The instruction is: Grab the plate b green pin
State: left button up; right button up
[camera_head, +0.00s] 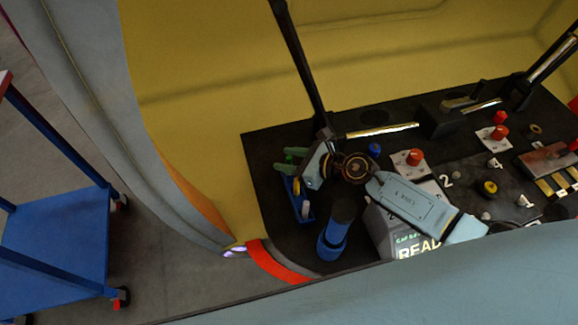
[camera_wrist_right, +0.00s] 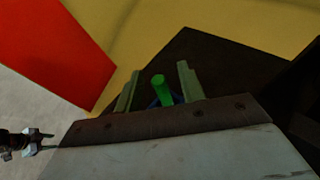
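The green pin (camera_wrist_right: 162,92) stands up between the two fingers of my right gripper (camera_wrist_right: 158,88) in the right wrist view. The fingers are apart, with a gap showing on each side of the pin. In the head view my right gripper (camera_head: 287,161) is at the left end of the black console, and a bit of the green pin (camera_head: 289,156) shows between its pale green fingers. Below it is a small blue holder (camera_head: 295,206) with a white piece at its near end. The pin's foot is mostly hidden.
The black console (camera_head: 265,150) carries a blue cylinder (camera_head: 333,240), a lit screen (camera_head: 415,247), red knobs (camera_head: 414,157) and a dark upright rod (camera_head: 300,60) close by my gripper. A yellow wall (camera_head: 215,80) stands behind. A blue trolley (camera_head: 55,240) is at left.

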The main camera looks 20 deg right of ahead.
grip_shut()
jog(key=shift+r, duration=0.1)
dwell(0.4)
